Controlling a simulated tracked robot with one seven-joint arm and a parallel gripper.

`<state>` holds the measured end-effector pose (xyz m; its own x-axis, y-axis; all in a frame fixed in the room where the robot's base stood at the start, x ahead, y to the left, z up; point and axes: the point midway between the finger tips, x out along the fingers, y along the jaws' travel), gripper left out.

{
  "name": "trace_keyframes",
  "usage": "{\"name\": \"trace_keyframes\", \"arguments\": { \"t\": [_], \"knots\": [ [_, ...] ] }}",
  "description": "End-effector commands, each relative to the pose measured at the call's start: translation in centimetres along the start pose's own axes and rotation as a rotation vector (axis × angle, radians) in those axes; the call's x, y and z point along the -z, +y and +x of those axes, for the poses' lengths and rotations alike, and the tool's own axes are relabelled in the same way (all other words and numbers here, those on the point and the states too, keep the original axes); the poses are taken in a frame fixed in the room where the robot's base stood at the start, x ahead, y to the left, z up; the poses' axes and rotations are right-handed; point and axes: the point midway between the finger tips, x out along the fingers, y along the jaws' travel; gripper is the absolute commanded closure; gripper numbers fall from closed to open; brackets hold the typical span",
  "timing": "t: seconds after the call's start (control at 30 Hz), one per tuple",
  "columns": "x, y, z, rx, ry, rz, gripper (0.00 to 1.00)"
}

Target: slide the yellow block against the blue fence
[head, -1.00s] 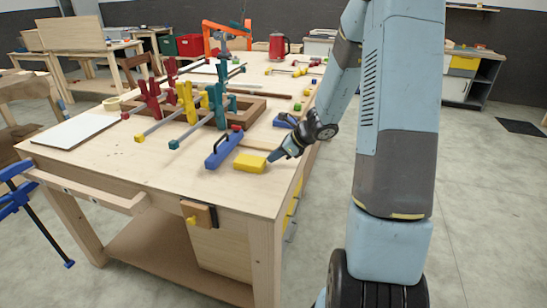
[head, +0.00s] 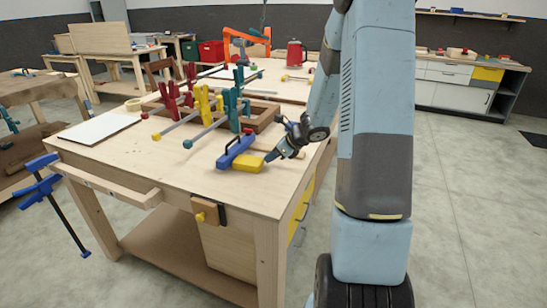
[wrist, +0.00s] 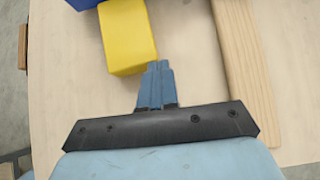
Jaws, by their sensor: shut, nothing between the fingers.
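The yellow block (head: 248,162) lies flat on the workbench, close along the near right side of the blue fence (head: 237,150). In the head view no clear gap shows between them. The block also fills the upper middle of the wrist view (wrist: 128,38), where the blue fence (wrist: 84,4) is cut off at the top left edge and seems to meet the block's far end. My gripper (head: 270,157) is shut and empty, low over the bench at the block's right end. In the wrist view its fingertips (wrist: 158,66) are at the block's near right corner, touching or almost touching.
A pale wooden strip (wrist: 243,70) runs along the right of the wrist view. Red, yellow and green clamps (head: 203,102) stand behind the fence around a wooden frame. A white board (head: 98,127) lies at the bench's left.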

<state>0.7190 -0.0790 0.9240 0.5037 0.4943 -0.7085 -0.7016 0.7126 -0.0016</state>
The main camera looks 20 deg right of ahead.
Motion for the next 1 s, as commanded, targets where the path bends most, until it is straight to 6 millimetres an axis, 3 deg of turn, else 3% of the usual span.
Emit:
{"name": "trace_keyframes", "arguments": {
  "t": [0.17,0.37,0.8,1.0],
  "knots": [
    [-0.3,0.4,0.1,-0.013,-0.008,-0.008,1.00],
    [1.8,-0.2,-1.8,-0.006,-0.004,-0.004,1.00],
    [2.2,-0.5,-9.9,-0.002,-0.002,-0.006,1.00],
    [2.3,-0.6,-11.8,-0.003,-0.002,-0.006,1.00]
  ]
}}
